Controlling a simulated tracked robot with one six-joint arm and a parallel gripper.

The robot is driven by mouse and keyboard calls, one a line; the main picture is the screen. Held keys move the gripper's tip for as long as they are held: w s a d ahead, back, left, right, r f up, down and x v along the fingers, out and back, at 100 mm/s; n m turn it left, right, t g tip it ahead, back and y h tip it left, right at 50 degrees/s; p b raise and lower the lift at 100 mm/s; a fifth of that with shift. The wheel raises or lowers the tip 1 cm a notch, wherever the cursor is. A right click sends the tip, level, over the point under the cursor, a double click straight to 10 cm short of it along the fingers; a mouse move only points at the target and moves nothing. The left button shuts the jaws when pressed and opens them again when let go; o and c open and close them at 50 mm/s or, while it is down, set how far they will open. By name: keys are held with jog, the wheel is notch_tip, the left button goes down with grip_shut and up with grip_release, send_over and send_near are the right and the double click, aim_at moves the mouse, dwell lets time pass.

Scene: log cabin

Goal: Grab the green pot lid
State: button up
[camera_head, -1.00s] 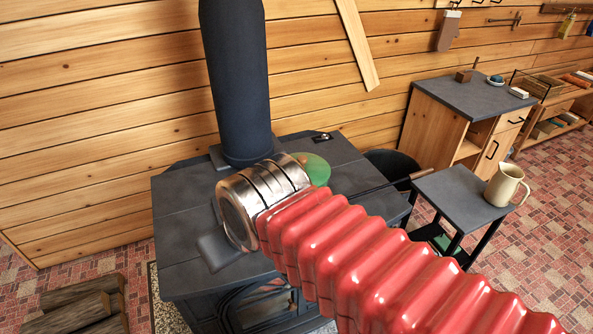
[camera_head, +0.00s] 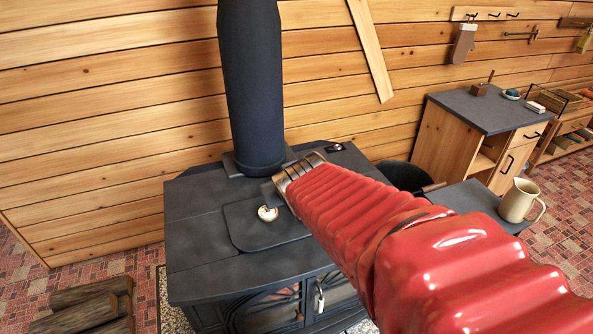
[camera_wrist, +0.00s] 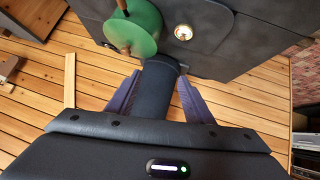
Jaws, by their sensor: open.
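The green pot lid (camera_wrist: 146,27) is at the top of the wrist view, over the dark stove top, with a brown wooden handle. My gripper (camera_wrist: 160,76) is open, its two purple fingers apart and nothing held between them. The lid lies beyond the fingertips, slightly left of the gap, and does not appear to touch them. In the head view the lid is hidden, apparently behind my red-sleeved arm, and the fingers cannot be made out clearly.
The black stove (camera_head: 205,254) carries a round gauge (camera_head: 268,213), also in the wrist view (camera_wrist: 183,32). Its stovepipe (camera_head: 250,90) rises behind, close to my arm. A side table with a cream jug (camera_head: 519,200) stands right. The stove's left top is clear.

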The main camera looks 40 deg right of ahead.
jog(key=d+f+t, duration=0.2)
jog(key=d+f, duration=0.2)
jog(key=d, duration=0.3)
jog(key=w+d+f+t, duration=0.1)
jog(key=d+f+t, duration=0.1)
jog(key=d, duration=0.6)
jog(key=shift+w+d+f+y, duration=0.15)
jog(key=shift+w+f+y, duration=0.2)
jog(key=shift+f, duration=0.5)
jog(key=x, duration=0.8)
jog(key=shift+w, duration=0.25)
jog(key=shift+x, duration=2.6)
jog(key=shift+d, duration=0.1)
